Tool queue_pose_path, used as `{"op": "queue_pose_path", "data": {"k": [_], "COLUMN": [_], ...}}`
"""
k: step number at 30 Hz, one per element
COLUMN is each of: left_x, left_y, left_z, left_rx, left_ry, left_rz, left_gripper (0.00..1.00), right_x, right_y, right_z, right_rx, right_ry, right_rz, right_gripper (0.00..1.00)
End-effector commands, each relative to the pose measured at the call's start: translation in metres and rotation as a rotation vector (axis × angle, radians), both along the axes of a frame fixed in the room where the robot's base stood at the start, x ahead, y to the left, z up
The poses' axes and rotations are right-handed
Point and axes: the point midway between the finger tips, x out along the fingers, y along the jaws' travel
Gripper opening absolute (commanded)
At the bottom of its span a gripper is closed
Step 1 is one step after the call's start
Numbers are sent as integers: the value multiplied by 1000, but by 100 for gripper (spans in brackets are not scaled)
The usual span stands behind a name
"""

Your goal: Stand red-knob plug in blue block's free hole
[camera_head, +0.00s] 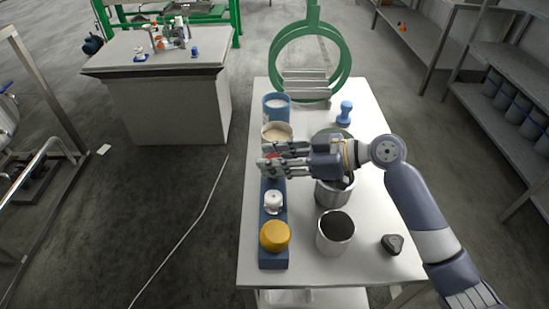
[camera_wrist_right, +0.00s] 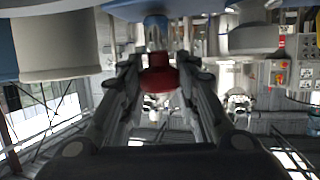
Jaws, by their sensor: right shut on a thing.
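The blue block (camera_head: 275,263) lies lengthwise along the left side of the white table. A yellow knob (camera_head: 275,235) sits at its near end and a white knob (camera_head: 273,202) sits behind that. My right gripper (camera_head: 268,163) is over the far part of the block, shut on the red-knob plug (camera_head: 272,156). In the right wrist view the red knob (camera_wrist_right: 158,76) is between the fingers, with a shiny stem beyond it. My fingers hide the free hole, so I cannot tell whether the stem is in it. My left gripper is not in view.
On the table (camera_head: 365,235) stand a dark-topped metal cup (camera_head: 335,233), another metal cup (camera_head: 331,193) under my right arm, a cream-filled container (camera_head: 277,133), a blue container (camera_head: 276,105), a blue pawn-shaped piece (camera_head: 344,112) and a dark lump (camera_head: 391,244). A green ring frame (camera_head: 311,50) rises at the back.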

Motion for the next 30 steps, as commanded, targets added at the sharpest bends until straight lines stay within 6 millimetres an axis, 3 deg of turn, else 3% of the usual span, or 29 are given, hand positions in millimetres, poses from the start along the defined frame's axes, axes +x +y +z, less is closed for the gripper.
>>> {"op": "queue_pose_path", "data": {"k": [3,4,6,7,20,30], "left_x": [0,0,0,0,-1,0], "left_y": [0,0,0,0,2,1], "left_z": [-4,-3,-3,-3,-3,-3], "left_rx": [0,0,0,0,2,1], "left_ry": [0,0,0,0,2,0], "left_rz": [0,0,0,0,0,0], "left_gripper": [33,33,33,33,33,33], "right_x": [0,0,0,0,-2,-18], "right_y": [0,0,0,0,-8,-69], "right_z": [-4,-3,-3,-3,-2,21], "right_rx": [0,0,0,0,-3,-4], "right_ry": [0,0,0,1,3,-1], "right_rz": [0,0,0,0,-2,-2], "right_gripper": [4,34,50,53,53,53]}}
